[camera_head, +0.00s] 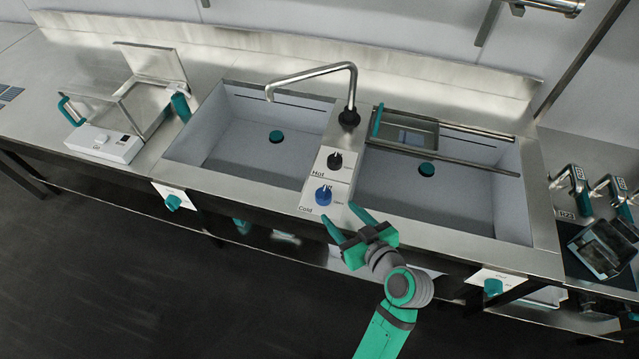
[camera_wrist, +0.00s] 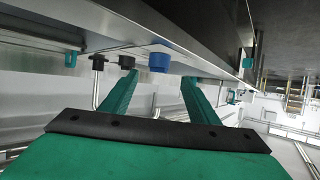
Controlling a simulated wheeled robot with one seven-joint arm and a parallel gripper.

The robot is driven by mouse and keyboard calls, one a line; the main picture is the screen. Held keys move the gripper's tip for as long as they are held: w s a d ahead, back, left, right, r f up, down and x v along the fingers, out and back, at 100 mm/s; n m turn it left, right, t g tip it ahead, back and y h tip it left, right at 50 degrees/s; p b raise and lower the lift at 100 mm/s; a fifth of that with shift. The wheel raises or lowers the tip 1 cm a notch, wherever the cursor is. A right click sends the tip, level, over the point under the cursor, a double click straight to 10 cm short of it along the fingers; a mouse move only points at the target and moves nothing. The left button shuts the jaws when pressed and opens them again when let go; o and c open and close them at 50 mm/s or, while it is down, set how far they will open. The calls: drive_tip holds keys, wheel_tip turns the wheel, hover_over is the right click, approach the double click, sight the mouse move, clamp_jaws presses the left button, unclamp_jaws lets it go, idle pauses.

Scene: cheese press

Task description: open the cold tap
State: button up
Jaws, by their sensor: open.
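The cold tap is a blue knob (camera_head: 323,195) on the white panel marked "Cold", on the divider between the two sinks. The blue knob also shows in the wrist view (camera_wrist: 159,60), beyond the fingertips and between them. The black hot knob (camera_head: 334,161) sits just behind it, and shows at the left in the wrist view (camera_wrist: 98,62). My gripper (camera_head: 342,217) is open and empty, in front of the blue knob and apart from it. The curved steel spout (camera_head: 318,73) rises behind the knobs; no water shows.
Two sink basins flank the panel, the left one (camera_head: 240,145) and the right one (camera_head: 440,195). A steel tray (camera_head: 410,133) rests across the right basin on rails. A white device with an open lid (camera_head: 110,140) stands at the left. Metal presses (camera_head: 575,185) stand at the right.

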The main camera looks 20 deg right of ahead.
sight(325, 196)
drive_tip(key=shift+w, duration=0.7)
drive_tip(key=x, duration=1)
drive_tip(key=shift+s, duration=0.1)
drive_tip(key=c, duration=1)
